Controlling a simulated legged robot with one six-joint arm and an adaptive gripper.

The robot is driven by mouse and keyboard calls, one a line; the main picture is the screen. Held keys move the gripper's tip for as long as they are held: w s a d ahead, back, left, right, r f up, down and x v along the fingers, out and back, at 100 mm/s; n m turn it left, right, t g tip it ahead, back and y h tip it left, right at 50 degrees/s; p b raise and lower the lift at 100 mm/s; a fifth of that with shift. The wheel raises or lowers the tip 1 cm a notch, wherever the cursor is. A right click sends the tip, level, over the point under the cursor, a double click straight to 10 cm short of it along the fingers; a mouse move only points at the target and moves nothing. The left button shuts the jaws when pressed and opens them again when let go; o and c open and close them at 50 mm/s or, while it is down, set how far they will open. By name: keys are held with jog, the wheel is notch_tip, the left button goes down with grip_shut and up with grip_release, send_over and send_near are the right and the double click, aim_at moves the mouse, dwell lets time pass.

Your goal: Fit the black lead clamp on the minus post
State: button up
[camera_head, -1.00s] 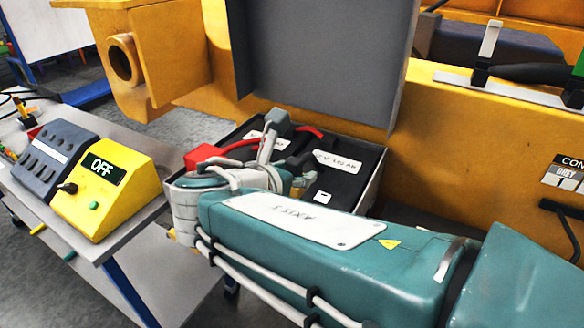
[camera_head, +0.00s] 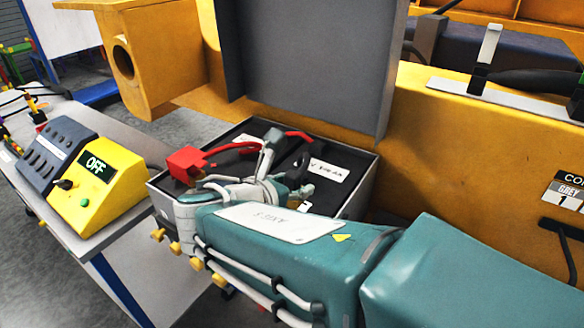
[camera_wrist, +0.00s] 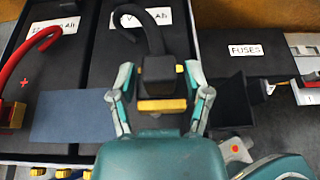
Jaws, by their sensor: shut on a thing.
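The black lead clamp (camera_wrist: 158,75) is a black block with yellow parts, seen in the wrist view. My gripper (camera_wrist: 162,82) is shut on it, one finger on each side. A black lead (camera_wrist: 155,38) loops up from the clamp across a white battery label. The minus post cannot be made out; the clamp and my gripper cover the area below. In the head view my gripper (camera_head: 285,160) is inside the open battery box (camera_head: 362,195), and the clamp is mostly hidden. Whether the clamp touches a post cannot be told.
A red clamp (camera_head: 186,163) with a red lead sits at the box's left, by a plus mark in the wrist view. The box's grey lid (camera_head: 310,60) stands up behind. A FUSES label (camera_wrist: 246,50) is right of my gripper. A yellow OFF panel (camera_head: 105,185) stands on the left table.

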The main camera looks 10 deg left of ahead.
jog(key=shift+a+f, duration=0.15)
jog(key=shift+f, duration=0.4)
jog(key=a+f, duration=0.2)
jog(key=shift+a+f, duration=0.15)
jog(key=shift+f, duration=0.25)
jog(key=shift+d+f, duration=0.15)
jog(key=shift+d, duration=0.7)
jog(key=shift+a+f, duration=0.1)
jog(key=shift+a, duration=0.5)
jog(key=shift+d, duration=0.7)
jog(key=shift+a, duration=0.5)
jog(key=shift+f, duration=1.45)
jog(key=o, duration=1.3)
